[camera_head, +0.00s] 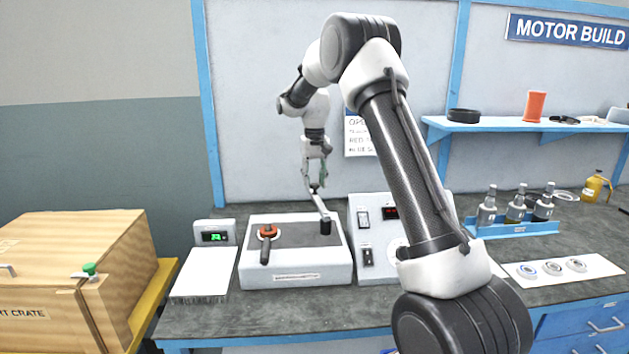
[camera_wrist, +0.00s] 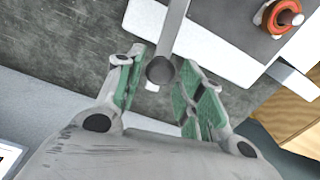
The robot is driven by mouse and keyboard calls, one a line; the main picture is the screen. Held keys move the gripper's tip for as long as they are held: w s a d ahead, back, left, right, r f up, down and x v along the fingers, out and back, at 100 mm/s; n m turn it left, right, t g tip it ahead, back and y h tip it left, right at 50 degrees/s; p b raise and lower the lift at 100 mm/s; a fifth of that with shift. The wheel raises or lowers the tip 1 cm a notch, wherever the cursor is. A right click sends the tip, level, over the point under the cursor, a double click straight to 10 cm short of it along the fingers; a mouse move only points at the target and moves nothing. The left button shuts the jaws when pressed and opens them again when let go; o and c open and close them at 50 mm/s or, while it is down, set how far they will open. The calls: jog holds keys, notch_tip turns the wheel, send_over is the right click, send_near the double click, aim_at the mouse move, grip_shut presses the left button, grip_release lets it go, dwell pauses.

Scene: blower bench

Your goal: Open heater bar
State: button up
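The heater bar (camera_head: 320,204) is a grey bar that slants up and back from a dark post (camera_head: 326,227) on the white bench unit (camera_head: 300,276). In the wrist view the bar (camera_wrist: 174,25) ends in a round dark knob (camera_wrist: 160,70). My gripper (camera_head: 314,188) is at the bar's upper end. In the wrist view my gripper (camera_wrist: 163,62) is open, with one green-padded finger on each side of the knob and gaps between pads and knob. An orange ring (camera_head: 267,231) with a dark rod sits on the unit's dark top.
A small box with a green display (camera_head: 214,235) stands left of the unit. A control panel (camera_head: 364,213) with switches stands close on its right, partly behind my arm. A wooden crate (camera_head: 60,262) is at far left. The back wall is close behind my gripper.

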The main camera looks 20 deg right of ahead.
jog(key=shift+o, duration=0.5)
notch_tip(320, 180, up, 12)
dwell(0.6)
